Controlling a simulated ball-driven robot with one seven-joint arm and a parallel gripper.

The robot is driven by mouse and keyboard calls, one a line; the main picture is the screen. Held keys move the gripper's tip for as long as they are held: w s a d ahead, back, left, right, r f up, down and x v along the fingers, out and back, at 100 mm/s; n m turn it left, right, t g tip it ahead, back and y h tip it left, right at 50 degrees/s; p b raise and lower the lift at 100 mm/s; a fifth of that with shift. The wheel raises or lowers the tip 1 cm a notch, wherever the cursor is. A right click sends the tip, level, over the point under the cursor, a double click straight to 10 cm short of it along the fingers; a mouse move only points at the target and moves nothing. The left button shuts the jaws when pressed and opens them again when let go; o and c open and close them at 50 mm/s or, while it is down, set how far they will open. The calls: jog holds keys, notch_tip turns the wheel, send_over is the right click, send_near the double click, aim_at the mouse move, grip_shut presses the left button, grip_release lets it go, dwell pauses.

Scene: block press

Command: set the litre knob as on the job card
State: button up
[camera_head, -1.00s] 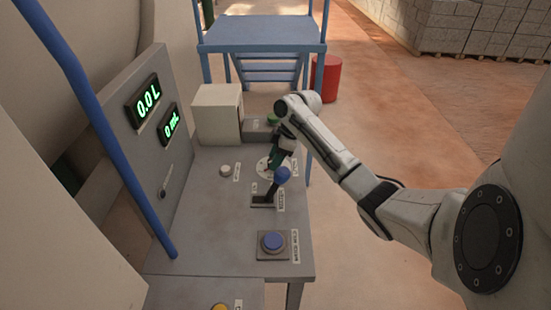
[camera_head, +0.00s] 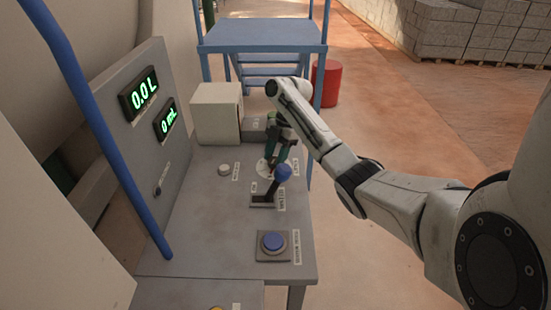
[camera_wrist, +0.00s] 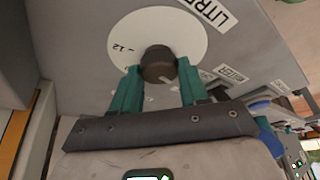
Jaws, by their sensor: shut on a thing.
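The litre knob (camera_wrist: 158,65) is a dark round knob on a white dial (camera_wrist: 195,35), beside a label reading LITRE in the wrist view. A 12 shows at the dial's left; the other marks are hidden or too small to read. My gripper (camera_wrist: 159,78) has its two green fingers on either side of the knob and is shut on it. In the head view, my gripper (camera_head: 272,160) stands over the white dial (camera_head: 261,166) and hides the knob. The displays read 0.0 L (camera_head: 144,94) and 0 mL (camera_head: 166,119). I cannot make out a job card.
A blue-topped lever (camera_head: 283,173) stands just in front of the dial, close to my gripper. A beige box (camera_head: 216,113) stands behind. A blue rail (camera_head: 120,160) crosses the left.

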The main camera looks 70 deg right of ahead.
jog(key=shift+n, duration=0.3)
jog(key=o, duration=1)
jog(key=p+v, duration=0.2)
jog(key=v, duration=0.8)
jog(key=shift+d+r, duration=0.1)
jog(key=shift+r, duration=0.3)
